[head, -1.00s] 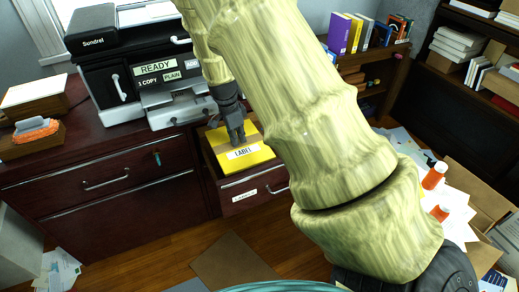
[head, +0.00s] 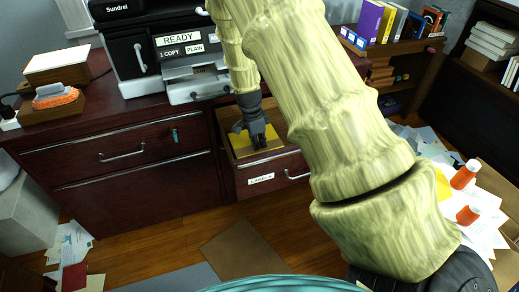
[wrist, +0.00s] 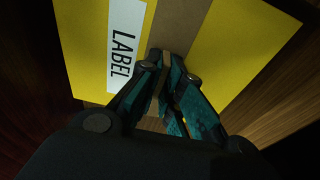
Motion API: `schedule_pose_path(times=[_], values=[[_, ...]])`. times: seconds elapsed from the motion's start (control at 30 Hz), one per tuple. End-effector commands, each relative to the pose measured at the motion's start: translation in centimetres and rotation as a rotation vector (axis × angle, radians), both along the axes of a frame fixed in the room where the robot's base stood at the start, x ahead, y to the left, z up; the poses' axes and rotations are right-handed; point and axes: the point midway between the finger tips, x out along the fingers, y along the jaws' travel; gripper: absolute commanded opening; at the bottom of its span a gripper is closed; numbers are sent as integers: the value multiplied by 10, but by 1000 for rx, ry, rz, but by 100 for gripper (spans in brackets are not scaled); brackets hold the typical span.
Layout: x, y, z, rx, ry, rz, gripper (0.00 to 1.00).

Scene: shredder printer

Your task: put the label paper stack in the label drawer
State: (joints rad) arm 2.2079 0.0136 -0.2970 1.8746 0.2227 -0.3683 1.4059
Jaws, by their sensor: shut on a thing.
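The label paper stack (head: 242,146) is a yellow block with a brown band and a white LABEL strip. In the head view it sits within the walls of the open label drawer (head: 272,177), which has a white tag and a metal handle on its front. My gripper (head: 261,143) points down over the stack and partly hides it. In the wrist view the stack (wrist: 80,45) fills the upper middle, and my gripper (wrist: 165,95) is shut on it at the brown band. I cannot tell whether the stack touches the drawer bottom.
A printer (head: 150,55) stands on the cabinet top behind the drawer. Closed drawers (head: 120,153) are to the left. Books (head: 385,25) stand on a shelf at back right. Orange bottles (head: 465,175) and loose papers lie at right. A brown sheet lies on the floor.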

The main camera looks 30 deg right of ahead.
Motion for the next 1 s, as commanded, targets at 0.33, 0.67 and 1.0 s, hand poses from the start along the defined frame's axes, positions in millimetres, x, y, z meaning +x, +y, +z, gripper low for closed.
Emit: schedule_pose_path(times=[0.33, 0.67, 1.0], values=[[0, 0, -35, 1, 0, -1, 0], [0, 0, -39, 0, -1, -1, 0], [0, 0, -40, 0, -1, -1, 29]])
